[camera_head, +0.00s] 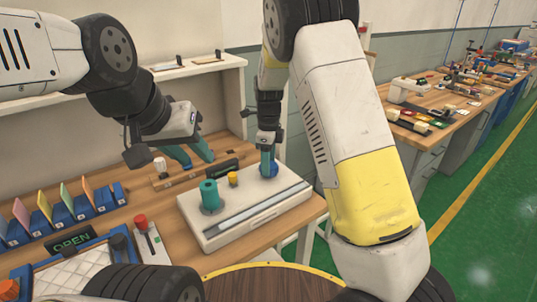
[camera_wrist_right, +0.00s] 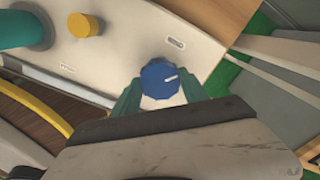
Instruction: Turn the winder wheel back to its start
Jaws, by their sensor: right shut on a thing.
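The winder is a white box (camera_head: 222,232) on the wooden table. A blue wheel (camera_head: 268,170) sits at its far right end; in the right wrist view the wheel (camera_wrist_right: 160,80) shows a white mark pointing right. My right gripper (camera_head: 268,158) reaches down from above and is shut on the blue wheel, with a teal finger on each side. A teal spool (camera_head: 210,196) and a small yellow peg (camera_head: 233,179) stand on the box left of the wheel. My left gripper (camera_head: 189,156) is open and empty above the table behind the box.
A rack of coloured cards in blue holders (camera_head: 62,215) stands at the left. An OPEN sign (camera_head: 72,240) and a red-knobbed lever (camera_head: 147,240) are at the front left. A shelf (camera_head: 190,68) is behind. Another cluttered workbench (camera_head: 450,100) stands at the right.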

